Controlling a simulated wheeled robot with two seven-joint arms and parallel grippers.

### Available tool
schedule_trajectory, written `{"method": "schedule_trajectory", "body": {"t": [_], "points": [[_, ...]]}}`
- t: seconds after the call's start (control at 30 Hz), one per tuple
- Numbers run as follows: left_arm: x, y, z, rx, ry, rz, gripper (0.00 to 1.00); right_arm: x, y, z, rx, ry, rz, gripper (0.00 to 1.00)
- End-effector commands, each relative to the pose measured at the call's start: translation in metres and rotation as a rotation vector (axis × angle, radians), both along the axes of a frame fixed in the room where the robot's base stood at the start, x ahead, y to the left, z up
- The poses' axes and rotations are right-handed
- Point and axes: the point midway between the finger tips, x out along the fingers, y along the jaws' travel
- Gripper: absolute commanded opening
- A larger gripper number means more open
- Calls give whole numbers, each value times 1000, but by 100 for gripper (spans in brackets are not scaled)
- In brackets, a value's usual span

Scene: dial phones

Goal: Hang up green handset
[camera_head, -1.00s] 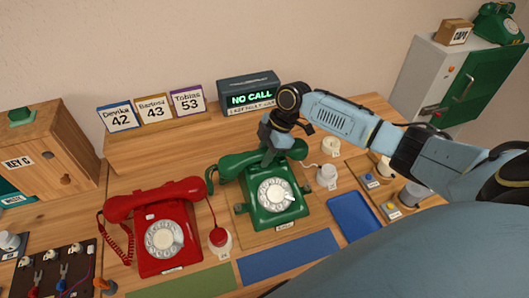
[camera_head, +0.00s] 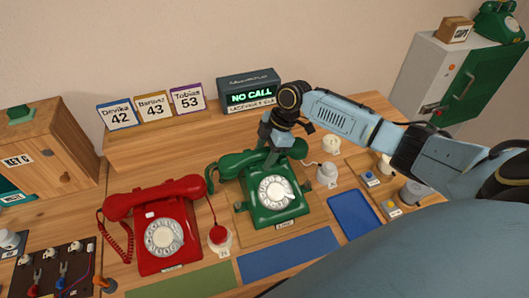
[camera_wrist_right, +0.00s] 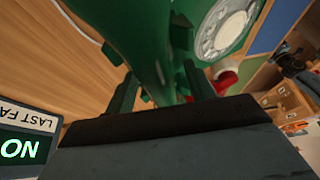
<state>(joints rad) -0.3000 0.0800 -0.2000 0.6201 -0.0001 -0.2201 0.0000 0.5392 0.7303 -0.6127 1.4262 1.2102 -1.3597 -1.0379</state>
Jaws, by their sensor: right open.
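The green phone (camera_head: 283,212) stands on the desk, its white dial facing me. The green handset (camera_head: 232,168) lies across the top of the phone at its cradle; whether it is fully seated I cannot tell. My right gripper (camera_head: 272,158) comes down from above at the middle of the handset and hides part of it. In the right wrist view the open fingers (camera_wrist_right: 162,92) stand on either side of the green handset (camera_wrist_right: 140,35), near the cradle prongs. My left gripper is in neither view.
A red phone (camera_head: 165,240) with its handset on top stands to the left. A display box (camera_head: 250,92) reading NO CALL stands behind. A blue tray (camera_head: 354,216) lies to the right. Blue (camera_head: 290,256) and green mats lie in front.

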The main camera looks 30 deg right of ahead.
Motion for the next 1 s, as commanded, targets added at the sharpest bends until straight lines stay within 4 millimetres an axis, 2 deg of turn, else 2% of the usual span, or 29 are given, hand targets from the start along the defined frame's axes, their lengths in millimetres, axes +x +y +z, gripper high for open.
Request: {"method": "schedule_trajectory", "body": {"t": [0.17, 0.4, 0.6, 0.8, 1.0], "points": [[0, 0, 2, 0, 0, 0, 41, -2, -11, 27, -2, -5, 0, 54], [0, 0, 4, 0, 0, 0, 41, -6, -32, 78, -2, -6, 0, 54], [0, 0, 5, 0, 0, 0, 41, -9, -44, 109, -1, -5, -1, 54], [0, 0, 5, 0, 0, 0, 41, -11, -49, 121, 0, -3, -1, 54], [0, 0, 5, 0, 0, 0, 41, -11, -50, 121, 1, -2, -1, 54]]}}
